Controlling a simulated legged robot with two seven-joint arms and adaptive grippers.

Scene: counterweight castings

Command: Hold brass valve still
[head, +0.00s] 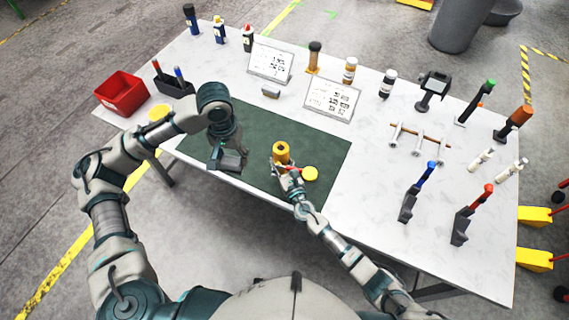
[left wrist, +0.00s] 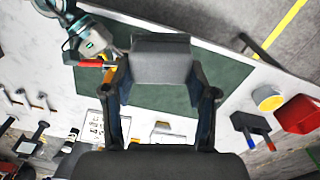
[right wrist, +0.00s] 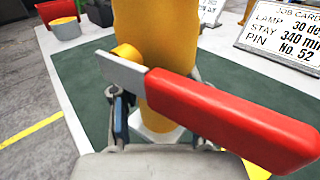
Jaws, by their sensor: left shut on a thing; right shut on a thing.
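The brass valve (head: 281,149) stands upright on the dark green mat (head: 325,155). In the right wrist view the valve (right wrist: 155,35) is a yellow upright body with a red lever (right wrist: 230,120) crossing in front. My right gripper (head: 282,166) is shut on the valve's lower body, and the lever hides part of its fingers (right wrist: 135,118). My left gripper (head: 229,156) is to the left of the valve, apart from it. It is shut on a grey block (left wrist: 160,62), which also shows in the head view (head: 232,160).
A yellow disc (head: 310,173) lies just right of the valve. Job cards (head: 332,99) stand behind the mat. A red bin (head: 121,92) is at the far left, a rack (head: 420,140) and upright tools on the right. The mat between both grippers is clear.

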